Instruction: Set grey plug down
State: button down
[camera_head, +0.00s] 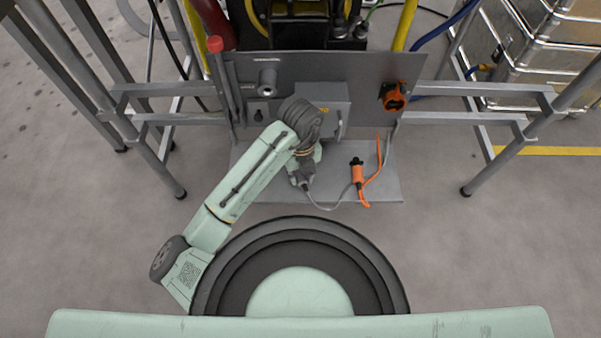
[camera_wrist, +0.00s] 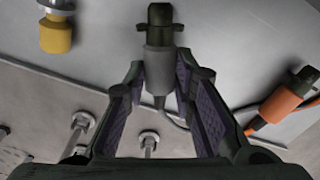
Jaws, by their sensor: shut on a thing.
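The grey plug (camera_wrist: 158,62) is between the fingertips of my gripper (camera_wrist: 161,75) in the wrist view. The fingers are shut on its grey body, and its dark end points away from me. In the head view my gripper (camera_head: 302,179) is low over the left-middle of the grey shelf (camera_head: 250,181), and my arm partly hides the plug. A grey cable (camera_head: 325,206) runs from there to the right. I cannot tell whether the plug touches the shelf.
An orange plug (camera_head: 357,174) with an orange cable lies on the shelf to the right; it also shows in the wrist view (camera_wrist: 287,100). The upright panel behind carries a grey socket (camera_head: 267,80), an orange socket (camera_head: 393,97) and a grey box.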

jog(key=shift+f+b, duration=0.4)
jog(key=c, duration=1.3)
grip_release()
jog(key=shift+r, duration=0.1)
notch_tip(320, 180, up, 12)
jog(key=shift+f, duration=0.1)
